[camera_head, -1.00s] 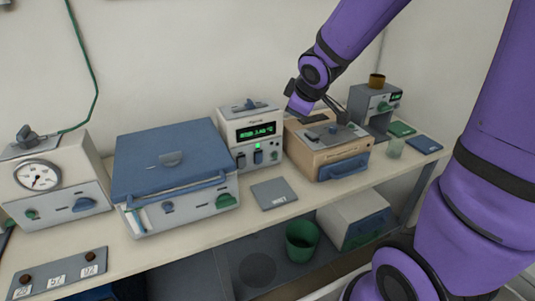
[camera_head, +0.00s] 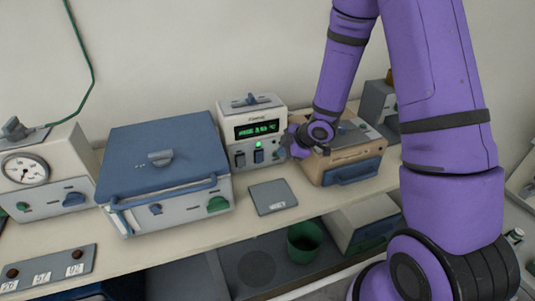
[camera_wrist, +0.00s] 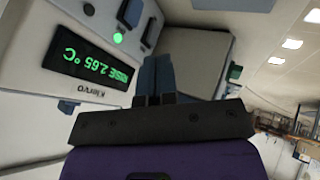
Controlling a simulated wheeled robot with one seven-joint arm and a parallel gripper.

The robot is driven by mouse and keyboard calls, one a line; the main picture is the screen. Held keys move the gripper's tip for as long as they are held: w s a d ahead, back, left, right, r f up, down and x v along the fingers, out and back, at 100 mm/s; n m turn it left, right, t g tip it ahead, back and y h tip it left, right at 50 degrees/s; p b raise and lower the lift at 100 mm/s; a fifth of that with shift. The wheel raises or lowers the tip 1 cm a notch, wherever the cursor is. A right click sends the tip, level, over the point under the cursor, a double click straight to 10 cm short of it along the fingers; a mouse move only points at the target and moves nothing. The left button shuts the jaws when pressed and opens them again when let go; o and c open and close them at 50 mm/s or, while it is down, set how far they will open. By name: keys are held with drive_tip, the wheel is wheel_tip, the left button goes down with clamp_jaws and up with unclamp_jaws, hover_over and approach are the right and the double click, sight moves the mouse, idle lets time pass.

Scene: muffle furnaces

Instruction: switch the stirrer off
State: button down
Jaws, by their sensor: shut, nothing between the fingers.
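A white control unit (camera_head: 252,135) with a green digital display (camera_head: 257,129) stands on the bench. It has a lit green lamp (camera_head: 258,145) and two dark switches (camera_head: 258,156) on its front. I cannot tell from its markings whether it is the stirrer. In the wrist view, the display (camera_wrist: 92,63), the lit lamp (camera_wrist: 117,38) and the dark switches (camera_wrist: 130,12) show at upper left. My gripper (camera_head: 287,145) is shut and empty, at the unit's right front side. Its dark blue fingers (camera_wrist: 157,62) point toward the nearer switch (camera_wrist: 151,32); I cannot tell if they touch it.
A blue-lidded box (camera_head: 168,165) stands left of the unit, and a tan box with a blue handle (camera_head: 345,162) close on its right, partly behind my arm. A grey plate (camera_head: 272,197) lies in front. A dial gauge box (camera_head: 40,170) stands at far left.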

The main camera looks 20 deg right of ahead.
sight(258, 157)
drive_tip(key=shift+f, duration=0.6)
drive_tip(key=x, duration=0.9)
drive_tip(key=shift+w+a+f, duration=0.1)
drive_tip(key=shift+a+f, duration=0.2)
drive_tip(key=w, duration=0.3)
drive_tip(key=shift+r, duration=0.1)
drive_tip(key=shift+w+r, duration=0.1)
drive_tip(key=shift+w, duration=0.45)
drive_tip(key=shift+w+r, duration=0.15)
drive_tip(key=shift+w, duration=0.25)
drive_tip(key=shift+r, duration=0.15)
